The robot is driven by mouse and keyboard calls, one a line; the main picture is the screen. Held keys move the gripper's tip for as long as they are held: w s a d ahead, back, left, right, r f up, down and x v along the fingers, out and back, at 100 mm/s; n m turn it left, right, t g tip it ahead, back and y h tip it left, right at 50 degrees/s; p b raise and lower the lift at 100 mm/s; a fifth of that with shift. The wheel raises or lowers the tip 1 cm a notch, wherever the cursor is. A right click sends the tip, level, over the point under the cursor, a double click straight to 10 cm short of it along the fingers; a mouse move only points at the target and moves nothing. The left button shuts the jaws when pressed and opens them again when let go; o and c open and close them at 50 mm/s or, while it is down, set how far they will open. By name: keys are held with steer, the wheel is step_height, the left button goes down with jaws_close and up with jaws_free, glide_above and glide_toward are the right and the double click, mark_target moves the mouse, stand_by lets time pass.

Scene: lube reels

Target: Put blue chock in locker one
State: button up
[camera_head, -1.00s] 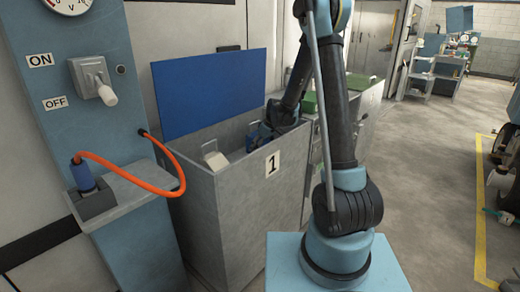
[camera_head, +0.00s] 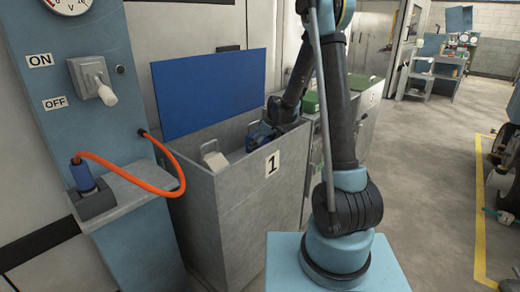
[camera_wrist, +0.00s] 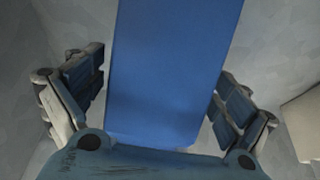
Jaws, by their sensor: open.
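Locker one (camera_head: 250,205) is a grey metal box marked "1", with its blue lid (camera_head: 210,92) raised. My gripper (camera_head: 258,138) reaches into its top opening, near the far right end. In the wrist view, the blue chock (camera_wrist: 170,70) is a long blue block between the two fingers of my gripper (camera_wrist: 160,108). The fingers are spread, with a gap visible on each side of the block. Grey surfaces lie around it. The near end of the chock is partly hidden behind my gripper's palm. In the head view I cannot clearly separate the chock from my gripper.
A pale object (camera_head: 214,159) shows in the left part of the locker opening. A blue switch cabinet (camera_head: 95,120) with an orange cable (camera_head: 150,170) stands at the left. Another grey locker (camera_head: 362,115) with a green lid stands behind.

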steer(key=v, duration=1)
steer(key=shift+d+r, duration=0.15)
steer(key=shift+r, duration=0.15)
steer(key=shift+s, duration=0.1)
steer(key=s+d+r+m+t+h, duration=0.2)
steer(key=s+d+r+m, duration=0.3)
steer(key=s+d, duration=0.6)
steer(key=s+d+r+m+t+h, duration=0.15)
steer(key=s+d+r+m, duration=0.35)
steer(key=s+d, duration=0.55)
steer(key=s+f+g, duration=0.2)
steer(key=s+f, duration=0.3)
steer(key=s, duration=0.4)
steer(key=s+f+g, duration=0.2)
steer(key=s+f, duration=0.4)
steer(key=s, duration=0.3)
steer(key=shift+a, duration=0.5)
